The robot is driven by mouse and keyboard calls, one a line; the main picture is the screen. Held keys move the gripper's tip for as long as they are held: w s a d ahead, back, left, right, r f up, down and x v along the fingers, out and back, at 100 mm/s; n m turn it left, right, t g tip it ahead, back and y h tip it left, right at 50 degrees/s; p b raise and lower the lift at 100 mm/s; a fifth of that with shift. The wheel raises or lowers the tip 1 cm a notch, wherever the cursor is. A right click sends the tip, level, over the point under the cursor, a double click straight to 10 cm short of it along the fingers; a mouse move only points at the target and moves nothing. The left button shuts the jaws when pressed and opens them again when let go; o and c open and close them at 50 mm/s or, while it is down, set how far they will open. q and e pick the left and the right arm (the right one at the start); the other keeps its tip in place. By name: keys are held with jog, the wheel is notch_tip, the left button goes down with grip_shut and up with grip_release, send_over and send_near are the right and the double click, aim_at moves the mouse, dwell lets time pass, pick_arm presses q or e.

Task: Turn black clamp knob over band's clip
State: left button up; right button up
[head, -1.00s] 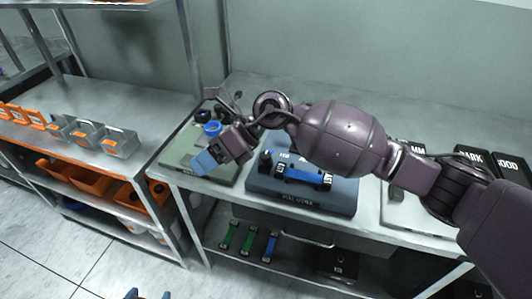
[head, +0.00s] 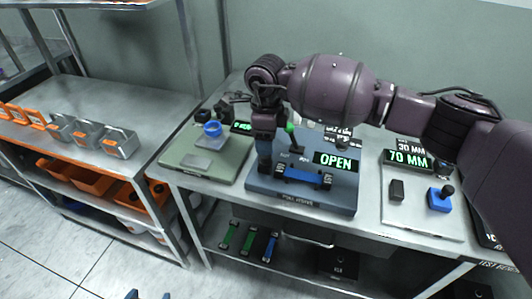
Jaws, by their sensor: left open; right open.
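A blue band (head: 303,176) with dark end clips lies across the blue-grey fixture (head: 300,199), which has a green "OPEN" display (head: 335,161). My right gripper (head: 264,165) points down at the band's left end. It is open, with its fingers over the spot of the black clamp knob. The knob and the left clip are largely hidden behind the gripper, so contact cannot be told. My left gripper (head: 151,295) is open at the bottom edge, only its blue fingertips showing, far from the fixture.
A green-topped lever (head: 290,131) stands just right of my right gripper. A grey-green station (head: 205,165) with a blue ring (head: 212,129) is to the left. A pale plate (head: 420,210) with a "70 MM" display (head: 408,158) is to the right. Shelf below holds green and blue bands.

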jog(key=shift+f, duration=2.65)
jog(key=c, duration=0.9)
